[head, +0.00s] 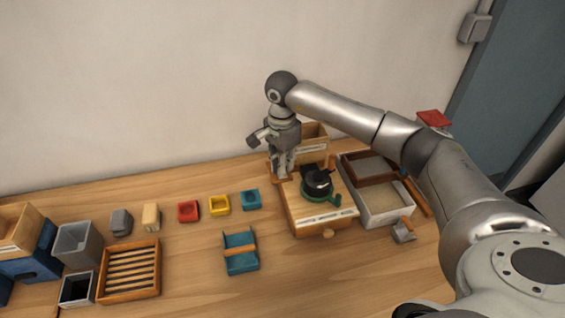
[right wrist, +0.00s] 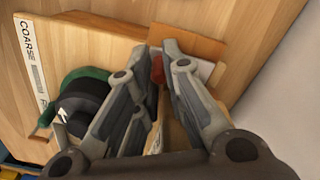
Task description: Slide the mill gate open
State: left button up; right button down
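The mill (head: 303,208) is a wooden box on the table, with a green ring (head: 337,200) and a black round top piece (head: 317,181). Its label with COARSE (right wrist: 30,45) shows in the right wrist view. A flat orange-brown wooden plate (right wrist: 190,38), which looks like the gate, sits at the mill's far end; a small red knob (right wrist: 157,70) shows beside it. My right gripper (head: 282,173) points down there. In the right wrist view its fingers (right wrist: 160,55) stand close together on both sides of the red knob and appear to touch it. My left gripper is out of view.
A tray (head: 388,218) with pale contents and a scoop (head: 404,231) stand right of the mill. Red (head: 188,211), yellow (head: 219,205) and blue (head: 250,199) small trays and a blue holder (head: 241,262) lie left. A slatted wooden crate (head: 129,292) is farther left. The wall stands close behind.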

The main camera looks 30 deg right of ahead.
dwell(0.3)
jog(key=shift+w+a+f+b, duration=0.1)
jog(key=shift+w+a+b, duration=0.1)
jog(key=shift+a+b, duration=0.3)
jog(key=shift+w+a+b, duration=0.15)
jog(key=shift+a+b, duration=0.15)
jog(key=shift+a, duration=0.6)
jog(key=c, duration=1.9)
grip_release()
jog(key=o, duration=0.4)
jog(key=shift+o, duration=0.2)
